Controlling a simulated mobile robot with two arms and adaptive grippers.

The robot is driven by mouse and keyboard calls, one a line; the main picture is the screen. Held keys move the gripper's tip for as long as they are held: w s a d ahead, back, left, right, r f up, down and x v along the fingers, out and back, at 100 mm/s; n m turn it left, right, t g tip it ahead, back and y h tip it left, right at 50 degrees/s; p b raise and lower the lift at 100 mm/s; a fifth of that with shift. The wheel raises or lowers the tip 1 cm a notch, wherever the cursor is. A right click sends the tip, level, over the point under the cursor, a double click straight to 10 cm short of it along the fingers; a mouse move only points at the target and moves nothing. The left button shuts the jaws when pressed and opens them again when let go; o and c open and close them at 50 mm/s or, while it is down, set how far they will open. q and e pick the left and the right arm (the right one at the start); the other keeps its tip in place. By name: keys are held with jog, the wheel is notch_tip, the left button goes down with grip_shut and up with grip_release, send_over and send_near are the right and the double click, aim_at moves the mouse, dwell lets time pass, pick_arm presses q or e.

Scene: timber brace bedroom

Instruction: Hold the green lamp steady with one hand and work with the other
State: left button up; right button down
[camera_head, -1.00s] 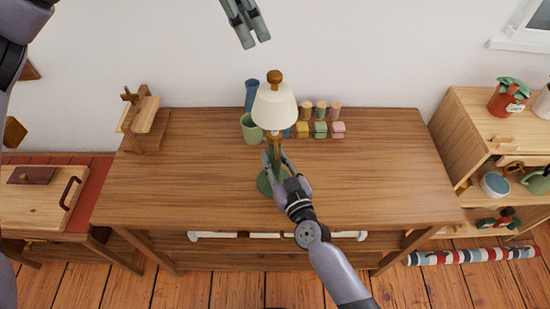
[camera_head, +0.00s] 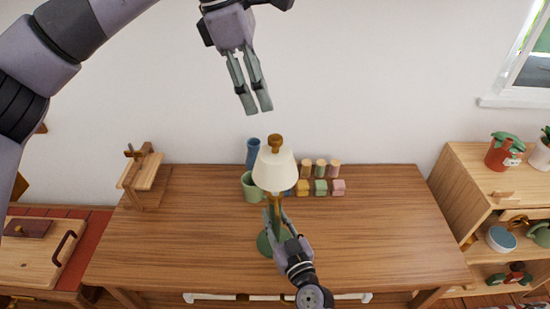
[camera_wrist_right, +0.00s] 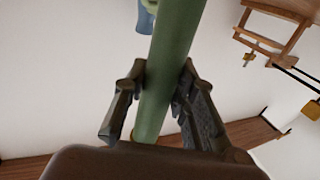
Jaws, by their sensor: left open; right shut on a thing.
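The green lamp stands upright on the wooden table (camera_head: 380,240), with a cream shade (camera_head: 275,170), a brown knob (camera_head: 277,143) on top and a green base (camera_head: 265,243). My right gripper (camera_head: 275,222) is shut on the lamp's green stem, below the shade. In the right wrist view the stem (camera_wrist_right: 168,70) runs between the two fingers (camera_wrist_right: 155,100). My left gripper (camera_head: 256,108) is open and empty in the air, above and slightly left of the lamp's knob, apart from it.
A green mug (camera_head: 252,188) and a blue vase (camera_head: 253,152) stand just behind and left of the lamp. Several small coloured blocks and jars (camera_head: 320,178) stand to its right. A wooden stand (camera_head: 143,178) is at the table's left. The table's right side is clear.

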aim_at(275, 137)
pick_arm(q)
jog(key=d+f+m+y, duration=0.1)
jog(key=f+m, duration=0.2)
jog(key=d+f+m+y, duration=0.1)
jog(key=f+m, duration=0.2)
jog(key=d+f+m+y, duration=0.1)
jog(key=f+m, duration=0.2)
jog(key=shift+w+f+m, duration=0.15)
jog(key=shift+f+m, duration=0.1)
jog(key=shift+m, duration=0.05)
dwell(0.5)
grip_shut()
dwell(0.5)
